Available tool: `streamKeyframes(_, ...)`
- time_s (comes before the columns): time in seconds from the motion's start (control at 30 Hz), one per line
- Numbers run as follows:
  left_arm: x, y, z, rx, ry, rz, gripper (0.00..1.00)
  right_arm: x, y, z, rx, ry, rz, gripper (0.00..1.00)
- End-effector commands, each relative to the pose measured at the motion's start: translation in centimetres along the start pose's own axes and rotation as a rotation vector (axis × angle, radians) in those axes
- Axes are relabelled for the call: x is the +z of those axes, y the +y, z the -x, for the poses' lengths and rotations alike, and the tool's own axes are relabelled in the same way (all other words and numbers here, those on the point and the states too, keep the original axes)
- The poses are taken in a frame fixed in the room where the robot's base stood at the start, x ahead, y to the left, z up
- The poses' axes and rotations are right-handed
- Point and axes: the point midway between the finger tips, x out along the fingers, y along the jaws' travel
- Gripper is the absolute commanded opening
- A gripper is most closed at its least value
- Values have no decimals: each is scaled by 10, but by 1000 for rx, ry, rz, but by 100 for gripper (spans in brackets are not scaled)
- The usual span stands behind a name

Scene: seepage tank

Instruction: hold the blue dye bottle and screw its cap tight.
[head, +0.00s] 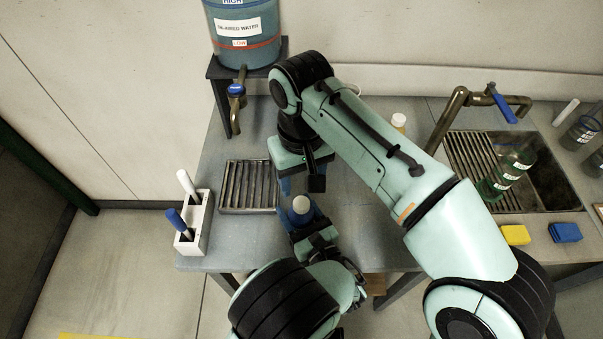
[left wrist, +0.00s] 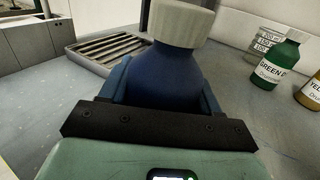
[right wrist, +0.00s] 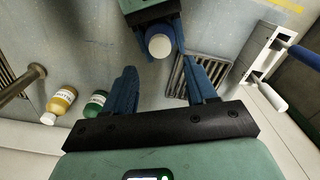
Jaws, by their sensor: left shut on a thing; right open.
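The blue dye bottle (left wrist: 165,75) stands upright between the fingers of my left gripper (left wrist: 160,92), which is shut on its body. Its white cap (left wrist: 180,22) sits on the neck; whether it is tight cannot be told. The cap also shows in the head view (head: 301,204) and the right wrist view (right wrist: 160,46). My right gripper (right wrist: 162,80) is open and empty. In the right wrist view the cap lies beyond the gap between its fingertips, not between them. In the head view my right gripper (head: 300,184) hangs just behind the bottle.
A slatted drain tray (head: 248,187) and a white holder (head: 195,228) with two handled tools stand to the left. A green bottle (left wrist: 278,60) and a yellow bottle (left wrist: 312,92) stand nearby. The tank (head: 240,40) with its tap is behind; the sink (head: 553,172) is at the right.

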Motion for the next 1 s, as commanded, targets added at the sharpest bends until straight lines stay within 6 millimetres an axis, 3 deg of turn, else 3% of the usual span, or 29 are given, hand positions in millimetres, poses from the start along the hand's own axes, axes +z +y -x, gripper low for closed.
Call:
streamKeyframes(0.5, -1, 0, 0, 0, 1, -2, 0, 0, 0, -69, 0, -1, 1, 56)
streamKeyframes(0.9, -1, 0, 0, 0, 1, -2, 0, 0, 0, -76, -1, 1, 1, 56)
streamKeyframes(0.93, -1, 0, 0, 0, 1, -2, 0, 0, 0, -76, -1, 1, 1, 50)
streamKeyframes(1.0, -1, 0, 0, 0, 1, -2, 0, 0, 0, -76, 0, 1, 1, 27)
